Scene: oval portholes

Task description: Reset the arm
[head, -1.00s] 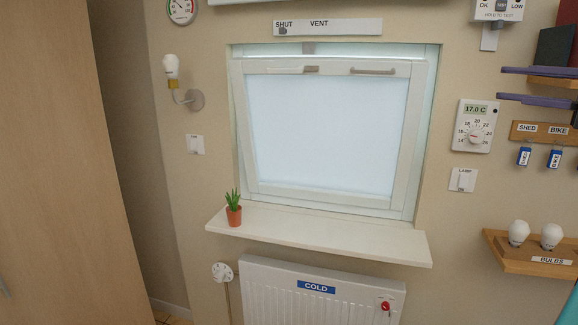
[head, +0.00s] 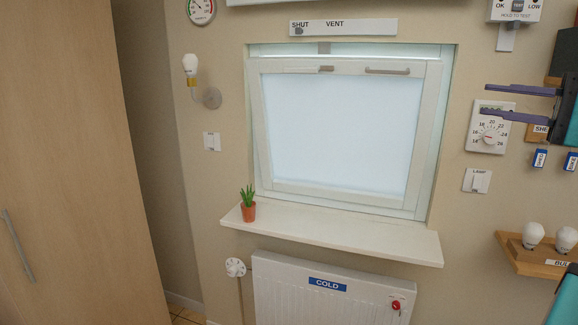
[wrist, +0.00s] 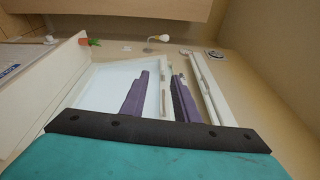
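My gripper (head: 485,100) shows at the right of the head view, with two purple fingers pointing left, one above the other. A clear gap lies between them and nothing is held. The fingers overlap the wall thermostat (head: 487,136) in the picture and hide its display. Part of my dark gripper body and teal arm shows at the right edge. In the wrist view my gripper (wrist: 160,77) has its two purple fingers apart, with the window behind them. No contact with anything shows.
The tilted window (head: 335,135) stands above a white sill (head: 340,235) with a potted cactus (head: 248,210). A radiator (head: 280,290) is below. A wall lamp (head: 190,65) is left of the window. A bulb shelf (head: 515,258) and key hooks are at right. A wooden cabinet (head: 70,160) fills the left.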

